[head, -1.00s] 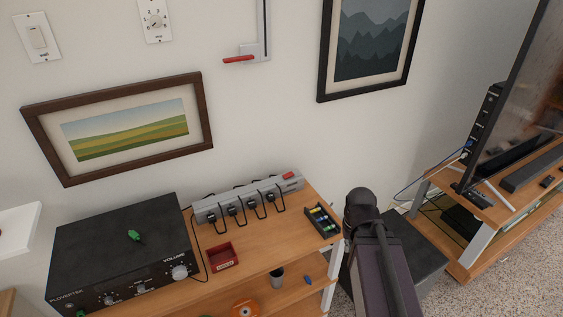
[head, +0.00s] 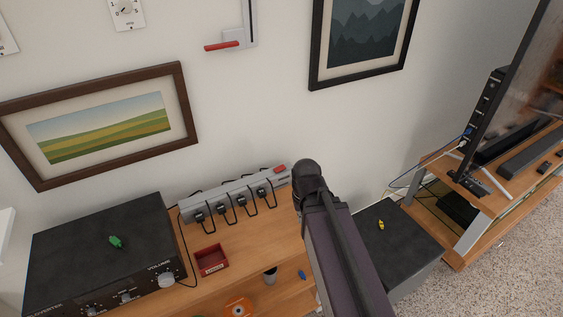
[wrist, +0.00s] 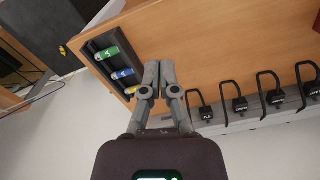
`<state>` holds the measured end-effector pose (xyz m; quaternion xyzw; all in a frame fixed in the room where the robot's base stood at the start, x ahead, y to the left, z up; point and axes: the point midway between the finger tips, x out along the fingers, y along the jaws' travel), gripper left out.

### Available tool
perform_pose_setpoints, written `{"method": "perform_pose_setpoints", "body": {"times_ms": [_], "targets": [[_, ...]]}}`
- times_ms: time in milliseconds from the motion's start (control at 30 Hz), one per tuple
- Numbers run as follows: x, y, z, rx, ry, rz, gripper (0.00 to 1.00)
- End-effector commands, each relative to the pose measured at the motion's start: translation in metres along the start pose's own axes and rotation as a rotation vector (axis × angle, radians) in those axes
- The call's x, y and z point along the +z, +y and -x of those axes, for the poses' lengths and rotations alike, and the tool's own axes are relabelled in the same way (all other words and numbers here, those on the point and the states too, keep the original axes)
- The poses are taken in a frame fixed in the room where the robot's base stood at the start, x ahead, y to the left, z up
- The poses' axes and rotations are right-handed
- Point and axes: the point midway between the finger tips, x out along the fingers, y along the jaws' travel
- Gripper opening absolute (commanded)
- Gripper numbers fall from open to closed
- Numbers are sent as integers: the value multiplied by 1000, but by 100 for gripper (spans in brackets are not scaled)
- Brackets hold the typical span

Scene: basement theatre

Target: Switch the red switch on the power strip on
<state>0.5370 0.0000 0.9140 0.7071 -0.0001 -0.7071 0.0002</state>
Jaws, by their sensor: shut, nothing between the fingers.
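The grey power strip (head: 235,196) lies along the wall at the back of the wooden shelf, with several black plugs in it. Its red switch (head: 280,169) is at the right end, just left of my arm in the head view. I cannot tell its on or off position. In the wrist view the strip (wrist: 262,119) runs along the right, and the red switch is not visible there. My gripper (wrist: 160,68) is shut and empty, pointing over the shelf beside the strip's end. In the head view my gripper is hidden.
A dark tray with batteries (wrist: 103,45) lies left of my fingers. A red box (head: 211,260) and black amplifier (head: 100,255) stand left on the shelf. A dark box (head: 400,235) with a small yellow item stands right. A red-handled lever (head: 222,46) is on the wall.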

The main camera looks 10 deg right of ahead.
Motion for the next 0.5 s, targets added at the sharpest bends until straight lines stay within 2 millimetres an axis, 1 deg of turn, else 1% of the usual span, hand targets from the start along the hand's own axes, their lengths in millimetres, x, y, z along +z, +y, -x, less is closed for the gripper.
{"method": "perform_pose_setpoints", "body": {"times_ms": [267, 367, 467, 500], "targets": [[-2, 0, 1, 0, 2, 2, 0], [-11, 0, 5, -1, 10, 10, 0], [-27, 0, 13, -3, 26, 26, 0], [-36, 0, 17, -4, 35, 36, 0]]}}
